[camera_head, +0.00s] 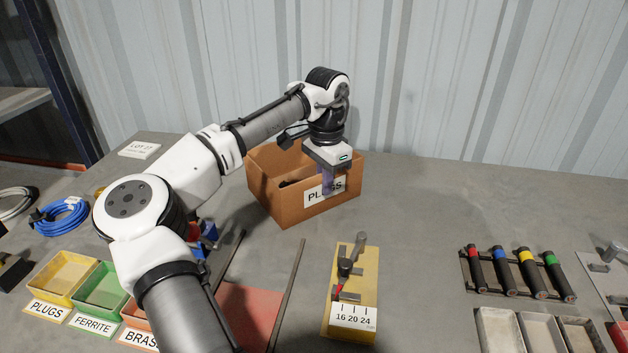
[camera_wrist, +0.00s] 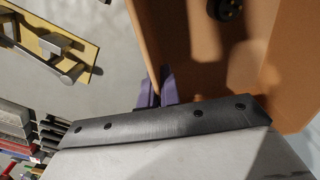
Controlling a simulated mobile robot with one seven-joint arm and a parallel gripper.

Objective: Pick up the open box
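The open box (camera_head: 285,205) is brown cardboard with a white PLUGS label on its front wall. It stands upright toward the back of the grey table, and no gap shows beneath it. My gripper (camera_head: 328,183) points down at the front wall, with a purple finger in front of the label. In the wrist view, the purple fingers of my gripper (camera_wrist: 157,88) lie on both sides of the box wall (camera_wrist: 146,45), close against it. The inside of the box (camera_wrist: 205,65) holds a dark round piece (camera_wrist: 228,8). Most of the box floor is hidden in the head view.
A yellow board (camera_head: 328,290) with a metal lever tool stands in front of the box. Colour-banded cylinders (camera_head: 503,270) lie at right. Yellow (camera_head: 62,275) and green (camera_head: 102,290) trays and a blue cable coil (camera_head: 62,216) are at left. The table right of the box is clear.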

